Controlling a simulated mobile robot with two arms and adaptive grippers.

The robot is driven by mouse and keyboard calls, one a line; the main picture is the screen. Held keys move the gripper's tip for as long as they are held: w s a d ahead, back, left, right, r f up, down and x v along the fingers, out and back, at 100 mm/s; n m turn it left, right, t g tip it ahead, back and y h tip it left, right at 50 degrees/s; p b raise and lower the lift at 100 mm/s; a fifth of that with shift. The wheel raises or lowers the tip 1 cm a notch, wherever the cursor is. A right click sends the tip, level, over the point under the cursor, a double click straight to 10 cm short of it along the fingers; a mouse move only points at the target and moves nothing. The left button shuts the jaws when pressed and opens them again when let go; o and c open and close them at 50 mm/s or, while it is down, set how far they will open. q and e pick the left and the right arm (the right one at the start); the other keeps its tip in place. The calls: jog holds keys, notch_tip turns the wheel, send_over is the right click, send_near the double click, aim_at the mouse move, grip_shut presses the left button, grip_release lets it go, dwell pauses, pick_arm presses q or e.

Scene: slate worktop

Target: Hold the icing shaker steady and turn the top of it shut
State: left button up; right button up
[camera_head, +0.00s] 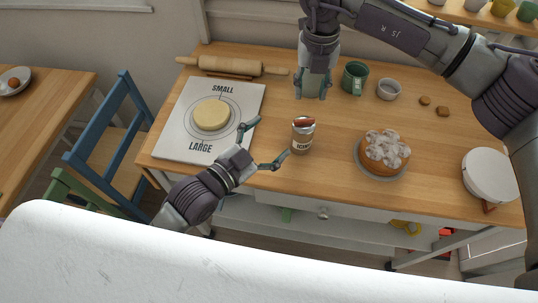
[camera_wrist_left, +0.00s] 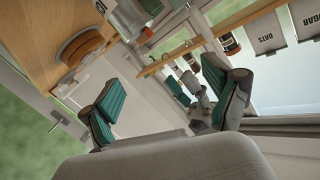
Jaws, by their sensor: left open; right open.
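The icing shaker (camera_head: 302,136) stands upright on the wooden worktop near its front middle. It has a metallic body, a label reading ICING and a red-brown top; how far the top is turned is too small to tell. My left gripper (camera_head: 271,142) is open just left of the shaker, its fingers spread towards it and apart from it. Its two spread fingers also show in the left wrist view (camera_wrist_left: 168,100), with nothing between them. My right gripper (camera_head: 313,92) is open and empty, pointing down behind and above the shaker.
A white board (camera_head: 175,143) with a round of dough lies at left, a rolling pin (camera_head: 230,67) behind it. A green mug (camera_head: 354,78) and small bowl (camera_head: 388,89) stand at back right. A frosted cake (camera_head: 385,150) sits right of the shaker; a white round item (camera_head: 490,176) is further right.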

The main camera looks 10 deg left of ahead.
aim_at(302, 137)
pick_arm(q)
jog(key=f+n+g, duration=0.1)
jog(key=f, duration=0.1)
jog(key=f+n, duration=0.1)
jog(key=f, duration=0.1)
jog(key=f+n+g, duration=0.1)
jog(key=f+n, duration=0.1)
jog(key=shift+s+d+f+g+y, duration=0.2)
jog(key=shift+s+f+g+y, duration=0.1)
jog(key=shift+y, duration=0.1)
jog(key=x, duration=1.3)
jog(key=shift+w+d, duration=0.1)
jog(key=shift+w, duration=0.1)
